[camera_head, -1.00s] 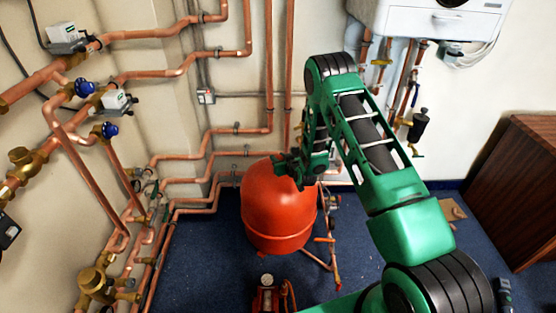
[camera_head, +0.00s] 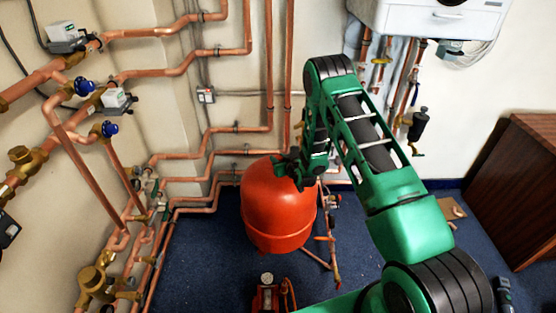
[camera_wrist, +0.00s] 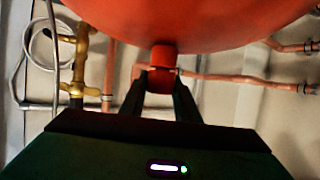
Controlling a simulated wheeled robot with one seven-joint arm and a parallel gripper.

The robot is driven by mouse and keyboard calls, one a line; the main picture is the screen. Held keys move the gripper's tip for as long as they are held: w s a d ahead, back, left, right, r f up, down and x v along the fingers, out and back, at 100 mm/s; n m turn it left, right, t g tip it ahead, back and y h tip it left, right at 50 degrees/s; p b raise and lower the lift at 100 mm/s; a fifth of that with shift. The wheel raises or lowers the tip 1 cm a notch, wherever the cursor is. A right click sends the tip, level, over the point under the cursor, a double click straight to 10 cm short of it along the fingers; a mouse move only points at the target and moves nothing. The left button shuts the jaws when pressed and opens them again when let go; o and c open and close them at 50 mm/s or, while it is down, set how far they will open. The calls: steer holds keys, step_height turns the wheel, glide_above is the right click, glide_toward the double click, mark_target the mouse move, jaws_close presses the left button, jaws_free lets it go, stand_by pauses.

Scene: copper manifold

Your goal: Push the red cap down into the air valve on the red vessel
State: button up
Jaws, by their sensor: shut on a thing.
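The red vessel (camera_head: 275,215) stands on the blue floor in the middle of the head view. Its curved red side also fills the top of the wrist view (camera_wrist: 215,20). My gripper (camera_head: 284,168) is at the top of the vessel, slightly right of its middle. In the wrist view its two dark fingers (camera_wrist: 160,76) are shut on the red cap (camera_wrist: 163,54), a small red cylinder at the fingertips. The cap's far end overlaps the vessel's edge in that view. I cannot make out the air valve, nor whether the cap touches it.
Copper pipes (camera_head: 235,128) run along the wall behind and left of the vessel. A white boiler (camera_head: 435,22) hangs at the upper right, and a brown cabinet (camera_head: 515,190) stands at the right. A red device with a gauge (camera_head: 267,296) is in front of the vessel.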

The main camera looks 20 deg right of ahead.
steer(key=shift+f, duration=0.2)
steer(key=o, duration=1.1)
steer(key=shift+s, duration=0.1)
steer(key=v, duration=1)
steer(key=shift+r, duration=0.2)
